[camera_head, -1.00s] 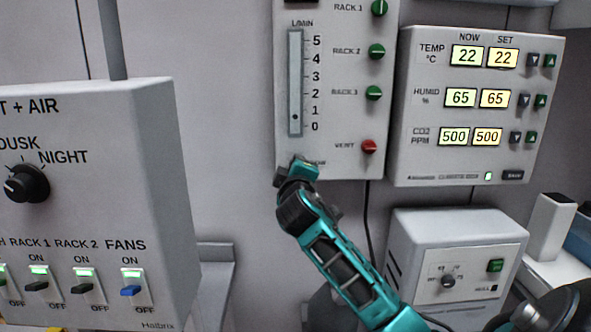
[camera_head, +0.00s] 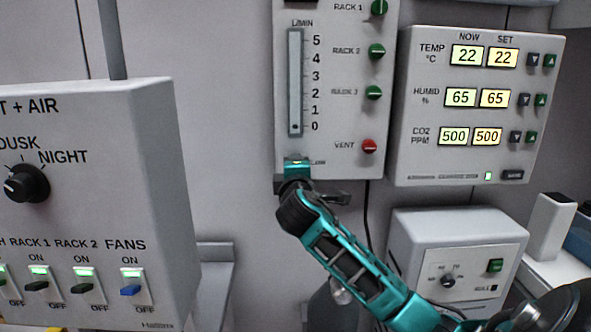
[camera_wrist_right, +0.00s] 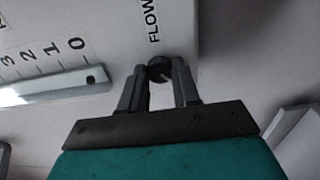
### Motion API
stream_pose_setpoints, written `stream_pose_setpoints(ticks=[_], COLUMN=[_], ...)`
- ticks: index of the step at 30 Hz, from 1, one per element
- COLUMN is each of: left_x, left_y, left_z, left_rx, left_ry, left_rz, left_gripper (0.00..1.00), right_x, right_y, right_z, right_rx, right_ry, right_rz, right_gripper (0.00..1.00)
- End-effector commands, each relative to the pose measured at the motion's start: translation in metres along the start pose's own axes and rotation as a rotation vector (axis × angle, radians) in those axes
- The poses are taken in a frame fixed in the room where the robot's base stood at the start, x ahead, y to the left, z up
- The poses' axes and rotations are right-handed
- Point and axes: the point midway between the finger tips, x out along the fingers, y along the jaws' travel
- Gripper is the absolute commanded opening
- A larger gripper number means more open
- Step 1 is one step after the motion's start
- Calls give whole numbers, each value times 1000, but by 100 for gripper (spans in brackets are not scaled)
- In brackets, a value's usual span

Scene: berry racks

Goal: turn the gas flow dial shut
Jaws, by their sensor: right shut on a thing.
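The gas flow dial (camera_wrist_right: 159,69) is a small dark round knob beside the word FLOW in the right wrist view. My right gripper (camera_wrist_right: 160,80) is shut on the dial, one finger on each side of it. In the head view my right gripper (camera_head: 297,168) is at the lower left of the flow panel (camera_head: 340,160) and hides the dial. The flow tube (camera_head: 295,80) above has its small dark float at the bottom, slightly below the 0 mark. My left gripper is not in view.
Rack knobs (camera_head: 376,51) and a red vent knob (camera_head: 369,146) are on the same panel, right of the tube. A climate display box (camera_head: 475,105) is close on the right. A switch box (camera_head: 90,200) juts out at left.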

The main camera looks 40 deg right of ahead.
Motion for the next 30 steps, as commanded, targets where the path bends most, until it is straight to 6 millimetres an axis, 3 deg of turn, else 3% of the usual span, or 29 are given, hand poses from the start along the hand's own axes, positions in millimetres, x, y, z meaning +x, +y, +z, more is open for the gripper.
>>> stream_pose_setpoints(ticks=[6,7,15,24,30], left_x=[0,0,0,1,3], left_y=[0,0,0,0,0], left_z=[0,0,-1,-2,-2], left_rx=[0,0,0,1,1], left_ry=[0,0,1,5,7], left_rz=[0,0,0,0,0], left_gripper=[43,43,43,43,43], right_x=[0,0,0,-3,-29], right_y=[-2,-2,-1,-1,-1], right_z=[0,0,0,0,0], right_rx=[-3,-3,-1,0,2], right_ry=[0,0,0,1,3], right_rz=[-3,-3,-1,0,0], right_gripper=[0,32,56,56,56])
